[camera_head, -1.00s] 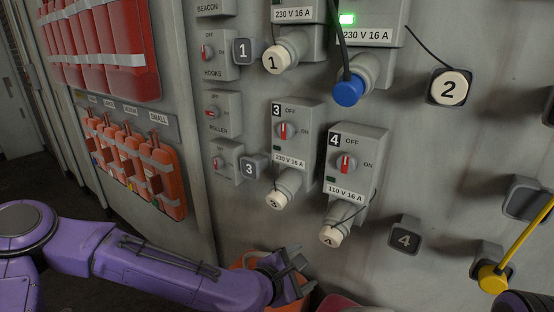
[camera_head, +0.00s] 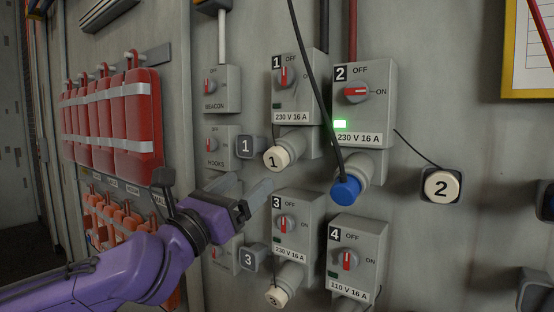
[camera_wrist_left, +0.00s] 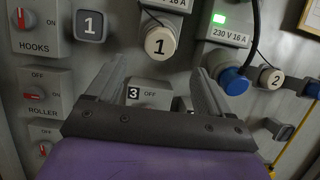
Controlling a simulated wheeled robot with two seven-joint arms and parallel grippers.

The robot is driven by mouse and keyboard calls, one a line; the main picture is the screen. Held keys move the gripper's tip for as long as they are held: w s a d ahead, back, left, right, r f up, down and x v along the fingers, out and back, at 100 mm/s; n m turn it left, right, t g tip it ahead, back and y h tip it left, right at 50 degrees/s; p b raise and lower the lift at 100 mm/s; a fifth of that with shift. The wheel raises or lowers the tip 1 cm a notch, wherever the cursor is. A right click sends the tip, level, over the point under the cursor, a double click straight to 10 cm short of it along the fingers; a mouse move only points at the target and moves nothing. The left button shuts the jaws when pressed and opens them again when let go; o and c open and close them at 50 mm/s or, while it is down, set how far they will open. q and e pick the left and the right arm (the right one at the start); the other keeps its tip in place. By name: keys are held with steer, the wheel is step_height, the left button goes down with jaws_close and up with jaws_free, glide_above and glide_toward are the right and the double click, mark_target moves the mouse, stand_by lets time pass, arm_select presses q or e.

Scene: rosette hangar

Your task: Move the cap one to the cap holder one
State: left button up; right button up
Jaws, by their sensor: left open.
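Cap one (camera_head: 277,158), a cream round cap marked 1, sits on the angled outlet of socket box 1. It also shows in the left wrist view (camera_wrist_left: 160,41), just beyond the fingertips. Cap holder one (camera_head: 246,146) is a dark square block marked 1 on the wall, just left of the cap; its face is bare in the left wrist view (camera_wrist_left: 90,25). My left gripper (camera_head: 252,190) is open and empty, below the cap and holder and apart from both. Its two fingers (camera_wrist_left: 158,70) spread either side of box 3 in the left wrist view. My right gripper is out of view.
A blue plug (camera_head: 346,191) with a black cable sits in socket 2, right of cap one. Cap two (camera_head: 441,186) hangs on its holder. Socket boxes 3 (camera_head: 298,222) and 4 (camera_head: 357,246) are below. Switch boxes and red bags (camera_head: 140,125) are left.

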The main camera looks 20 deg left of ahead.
mark_target(273, 162)
arm_select(q)
steer(key=shift+w, duration=0.1)
steer(key=p+x, duration=0.2)
steer(key=x, duration=0.2)
steer(key=shift+w+r, duration=0.1)
steer(key=shift+r, duration=0.05)
steer(key=x, duration=0.3)
steer(key=shift+w+d, duration=0.1)
steer(key=shift+d, duration=0.05)
steer(key=shift+w+d+r, duration=0.1)
steer(key=shift+w+d, duration=0.05)
steer(key=shift+w, duration=0.5)
steer(key=shift+b, duration=0.4)
